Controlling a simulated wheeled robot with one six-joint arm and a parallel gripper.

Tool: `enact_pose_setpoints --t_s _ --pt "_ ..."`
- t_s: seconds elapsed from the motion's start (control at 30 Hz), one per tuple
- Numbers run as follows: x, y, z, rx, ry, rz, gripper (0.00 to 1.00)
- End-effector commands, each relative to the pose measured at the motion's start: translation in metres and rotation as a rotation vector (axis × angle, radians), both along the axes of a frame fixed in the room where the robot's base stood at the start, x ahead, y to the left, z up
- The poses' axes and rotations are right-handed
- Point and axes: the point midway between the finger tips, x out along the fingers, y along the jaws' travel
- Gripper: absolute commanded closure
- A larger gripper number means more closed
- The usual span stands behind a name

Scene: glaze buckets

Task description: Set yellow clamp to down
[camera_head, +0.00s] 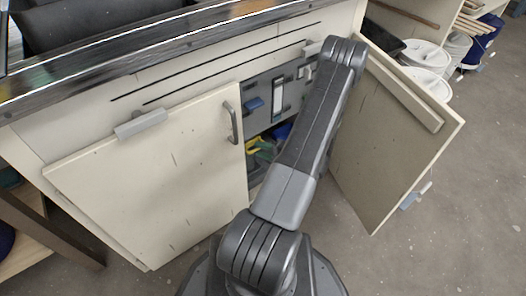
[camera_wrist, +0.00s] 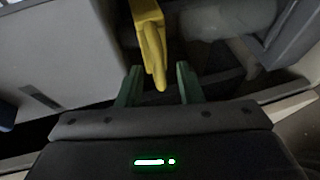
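The yellow clamp (camera_wrist: 149,30) shows at the top middle of the wrist view, a long piece tapering to a narrow end. My gripper (camera_wrist: 158,68) has two green fingers, spread apart. The clamp's narrow end lies between them in the picture, with dark gaps on both sides. I cannot tell whether it is fully between them in depth. In the head view my arm reaches into the open cabinet and hides the gripper. A yellow-green patch (camera_head: 260,149) shows low inside the cabinet; I cannot tell if it is the clamp.
A cabinet door (camera_head: 160,175) stands at the left, and another open door (camera_head: 385,140) is right of my arm. A grey panel (camera_head: 262,88) with a blue handle (camera_head: 254,104) is inside. White buckets (camera_head: 425,58) stand at the upper right. Floor is clear at lower right.

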Motion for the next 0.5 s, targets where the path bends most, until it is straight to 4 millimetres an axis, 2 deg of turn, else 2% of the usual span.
enact_pose_setpoints --t_s 0.2,0.37,0.5 --pt "0.0002 -0.0001 0.0002 0.0 0.0 0.0 0.67" --pt "0.0001 -0.0002 0.0001 0.0 0.0 0.0 0.98" --pt "0.0001 -0.0003 0.0001 0.0 0.0 -0.001 1.0"
